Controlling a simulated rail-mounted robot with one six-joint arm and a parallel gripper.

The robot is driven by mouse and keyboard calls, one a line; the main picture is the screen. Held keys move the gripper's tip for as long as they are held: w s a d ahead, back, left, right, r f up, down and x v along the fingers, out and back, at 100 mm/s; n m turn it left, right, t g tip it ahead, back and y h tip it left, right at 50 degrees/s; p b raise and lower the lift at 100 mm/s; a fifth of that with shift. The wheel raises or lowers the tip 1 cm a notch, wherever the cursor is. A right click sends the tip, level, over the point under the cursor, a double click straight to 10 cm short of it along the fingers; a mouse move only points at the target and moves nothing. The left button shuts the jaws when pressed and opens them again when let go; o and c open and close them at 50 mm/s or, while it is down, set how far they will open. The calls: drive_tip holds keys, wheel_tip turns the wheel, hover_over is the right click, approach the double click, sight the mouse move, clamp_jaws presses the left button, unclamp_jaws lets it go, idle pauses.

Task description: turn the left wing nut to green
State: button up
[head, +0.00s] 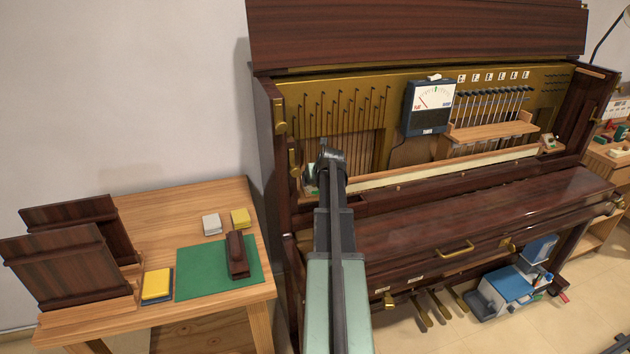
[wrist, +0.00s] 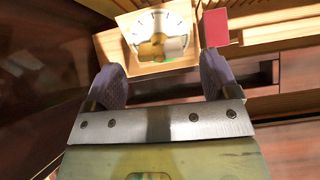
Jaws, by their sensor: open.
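In the wrist view a wing nut (wrist: 150,49), brass on its left part and greyish on its right, sits low on a white dial plate (wrist: 157,21) with dark marks. Its wings look roughly sideways. A small green patch shows at the plate's lower edge, just under the nut. My gripper (wrist: 160,68) is open, with one purple-grey finger on each side below the plate. The nut lies ahead of the gap, apart from both fingers as far as I can tell. In the head view my gripper (head: 331,156) is at the piano's left end and the arm covers most of this spot.
A red block (wrist: 215,27) is close beyond the right finger. The open piano has a meter (head: 428,106), a wooden tool rack (head: 492,131) and a small fixture (head: 549,143) at its right end. A side table (head: 165,215) with a green mat stands left.

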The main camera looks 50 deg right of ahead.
drive_tip(key=p+v, duration=0.5)
drive_tip(key=v, duration=0.3)
drive_tip(key=shift+p, duration=0.35)
